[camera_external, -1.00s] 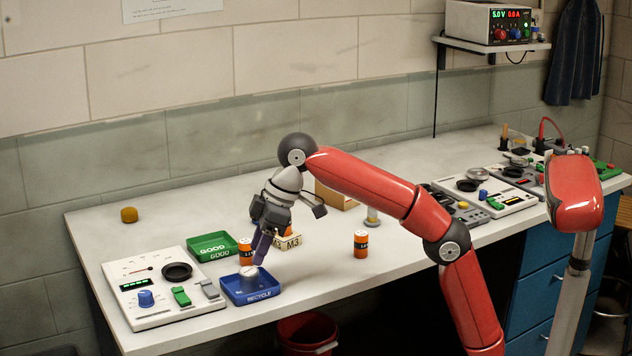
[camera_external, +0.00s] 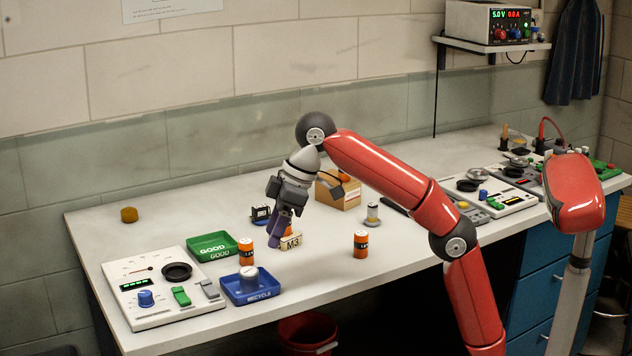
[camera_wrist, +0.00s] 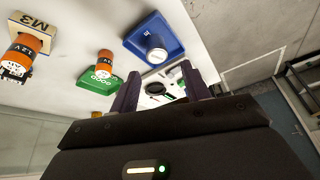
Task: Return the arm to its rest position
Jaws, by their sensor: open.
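My red arm (camera_external: 385,185) reaches in from the right over the bench. My gripper (camera_external: 276,243) points down near the M3 block (camera_external: 291,241) and partly hides an orange part behind it. In the wrist view my gripper (camera_wrist: 155,92) shows two dark fingers spread apart with nothing between them. The gripper is open and empty. The blue RECYCLE tray (camera_external: 268,293) holds a grey-white cylinder (camera_external: 249,279) and stands to the left of and in front of the gripper. Both also show in the wrist view, the tray (camera_wrist: 178,45) and the cylinder (camera_wrist: 156,48).
An orange cylinder (camera_external: 246,250) stands by the green GOOD tray (camera_external: 212,246). Another orange cylinder (camera_external: 361,244) stands right of the gripper. A control panel (camera_external: 150,300) is at the left, a wooden box (camera_external: 338,190) behind the gripper. The back left bench is mostly clear.

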